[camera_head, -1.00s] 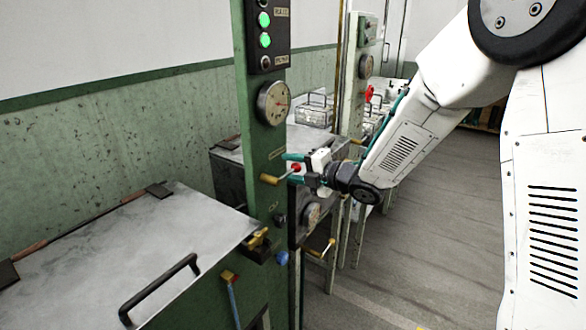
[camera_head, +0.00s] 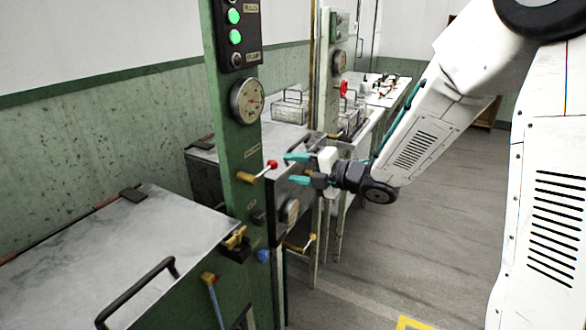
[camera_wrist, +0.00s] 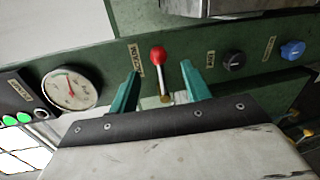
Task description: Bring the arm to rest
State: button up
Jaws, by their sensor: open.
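My gripper (camera_head: 292,169) is open, with its two teal fingers apart and nothing between them in the head view. It is just right of a red-knobbed lever (camera_head: 271,165) on the green column (camera_head: 228,130), with a small gap between. In the wrist view the lever's red knob (camera_wrist: 158,54) appears between the fingers, beyond their tips. My white arm reaches in from the upper right, still stretched out toward the column.
A round gauge (camera_head: 247,101) and lit green lamps (camera_head: 234,26) sit above the lever. A metal-lidded basin (camera_head: 120,255) with a black handle stands at front left. More basins and a second column (camera_head: 331,80) stand behind. Grey floor at right is clear.

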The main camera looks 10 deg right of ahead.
jog(key=w+d+f+m+h, duration=0.1)
jog(key=d+f+m+h, duration=0.5)
jog(key=m, duration=0.1)
jog(key=s+d+m+g+h, duration=0.5)
jog(key=s+d+m+h, duration=0.3)
jog(key=s+d+m, duration=0.3)
jog(key=s+a+r+m+g, duration=0.1)
jog(key=s+r+m, duration=0.2)
jog(key=s, duration=0.5)
jog(key=s+a+r+m+g+y, duration=0.1)
jog(key=s+r+m, duration=0.3)
jog(key=s, duration=0.5)
jog(key=s+a+r+m+g+y, duration=0.1)
jog(key=s+a+r+m+g, duration=0.1)
jog(key=s, duration=0.6)
jog(key=shift+s+r+m, duration=0.25)
jog(key=shift+r+m, duration=0.65)
jog(key=shift+r, duration=0.05)
jog(key=shift+a, duration=0.15)
